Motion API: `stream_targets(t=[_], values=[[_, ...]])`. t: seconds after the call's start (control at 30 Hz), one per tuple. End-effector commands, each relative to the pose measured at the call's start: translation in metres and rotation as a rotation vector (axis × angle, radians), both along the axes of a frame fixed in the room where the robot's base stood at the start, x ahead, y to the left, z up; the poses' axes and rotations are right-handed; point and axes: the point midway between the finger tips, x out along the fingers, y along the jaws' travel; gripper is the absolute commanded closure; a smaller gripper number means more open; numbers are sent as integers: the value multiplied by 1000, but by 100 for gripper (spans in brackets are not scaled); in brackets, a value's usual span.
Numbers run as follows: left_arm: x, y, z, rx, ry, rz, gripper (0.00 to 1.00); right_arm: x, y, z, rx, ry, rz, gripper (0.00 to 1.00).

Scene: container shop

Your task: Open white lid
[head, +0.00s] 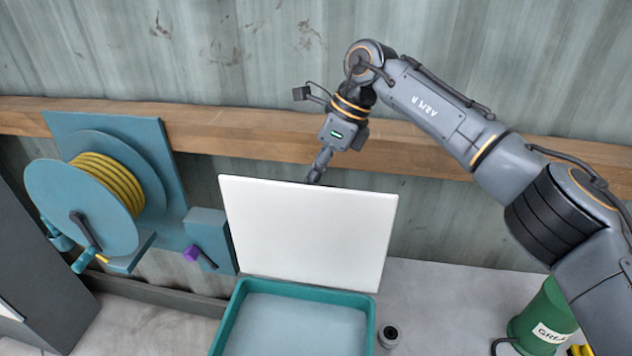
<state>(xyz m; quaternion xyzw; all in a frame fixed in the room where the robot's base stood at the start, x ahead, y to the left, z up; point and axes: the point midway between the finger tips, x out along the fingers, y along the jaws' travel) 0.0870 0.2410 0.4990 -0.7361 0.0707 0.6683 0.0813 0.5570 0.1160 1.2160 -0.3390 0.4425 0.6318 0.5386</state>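The white lid (310,232) stands nearly upright at the back of a teal box (230,315), with its broad face toward me. The box is open at the top, and a plain pale inside shows. My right gripper (316,178) reaches down to the lid's top edge from behind. Its fingertips are partly hidden by the lid, so I cannot tell whether they touch it or how far apart they are. My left gripper is not in view.
A teal hose reel (85,208) with yellow hose is on the wall at left, with a purple-knobbed box (208,238) beside it. A small dark cylinder (388,336) stands right of the teal box. A green can (545,318) stands at far right. Bare surface lies between them.

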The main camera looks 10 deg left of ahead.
Motion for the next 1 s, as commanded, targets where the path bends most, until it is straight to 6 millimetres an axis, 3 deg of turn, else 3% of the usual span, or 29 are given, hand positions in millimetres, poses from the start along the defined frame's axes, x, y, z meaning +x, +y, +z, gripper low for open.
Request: stream_targets(t=[0.03, 0.23, 0.83, 0.9, 0.97, 1.0], values=[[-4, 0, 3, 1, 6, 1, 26, 2, 0, -9, -17, 10, 4, 100], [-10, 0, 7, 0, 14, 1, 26, 13, 1, -13, -14, 10, 6, 100], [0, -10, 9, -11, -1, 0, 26, 18, 2, -16, -14, 10, 11, 100], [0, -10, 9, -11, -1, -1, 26, 18, 2, -16, -13, 11, 11, 79], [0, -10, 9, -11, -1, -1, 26, 18, 2, -15, -12, 10, 10, 67], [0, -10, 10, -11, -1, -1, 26, 19, 2, -15, -11, 9, 8, 65]])
